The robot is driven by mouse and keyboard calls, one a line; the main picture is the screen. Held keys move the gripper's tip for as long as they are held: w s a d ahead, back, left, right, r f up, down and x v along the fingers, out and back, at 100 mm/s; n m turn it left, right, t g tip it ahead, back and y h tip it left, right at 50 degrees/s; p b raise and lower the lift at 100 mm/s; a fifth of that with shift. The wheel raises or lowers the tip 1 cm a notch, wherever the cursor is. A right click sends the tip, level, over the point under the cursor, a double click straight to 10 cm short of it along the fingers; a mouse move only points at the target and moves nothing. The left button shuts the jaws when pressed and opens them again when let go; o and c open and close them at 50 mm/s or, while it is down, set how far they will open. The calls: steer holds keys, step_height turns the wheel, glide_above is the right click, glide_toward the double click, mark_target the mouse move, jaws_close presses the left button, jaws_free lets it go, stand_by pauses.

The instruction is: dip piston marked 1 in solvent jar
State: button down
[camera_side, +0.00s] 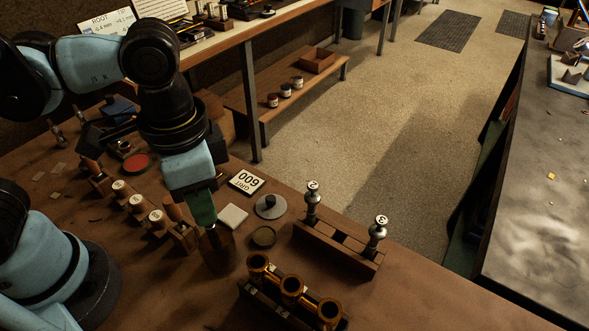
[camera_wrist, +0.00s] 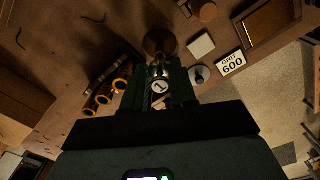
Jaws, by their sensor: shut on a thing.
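My gripper (camera_side: 205,222) points down over the bench and is shut on the piston marked 1 (camera_wrist: 158,86). Its numbered top faces me in the wrist view, between the fingers (camera_wrist: 160,92). The solvent jar, a brown round vessel (camera_side: 218,254), is directly below the fingers in the side view. It also shows in the wrist view (camera_wrist: 160,40), at the far end of the piston. The piston's lower part is hidden in the side view, so I cannot tell how far it is inside the jar.
A wooden rack (camera_side: 335,250) holds two pistons, the right one marked 3 (camera_side: 379,230). Brass valve tubes (camera_side: 292,288) stand in front. A grit 600 card (camera_side: 246,182), white square (camera_side: 233,216), knobbed disk (camera_side: 270,207) and dark round lid-like disk (camera_side: 264,238) lie close by.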

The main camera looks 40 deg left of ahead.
steer(key=shift+r, duration=0.1)
step_height(320, 180, up, 11)
stand_by(1.9)
steer(key=w+a+f+n, duration=0.3)
steer(key=w+a, duration=0.4)
steer(key=w+a+f+n, duration=0.3)
steer(key=w+a, duration=0.3)
steer(key=a, duration=0.2)
steer(key=shift+w+a+f, duration=0.3)
steer(key=shift+w+f, duration=0.1)
steer(key=shift+f, duration=0.05)
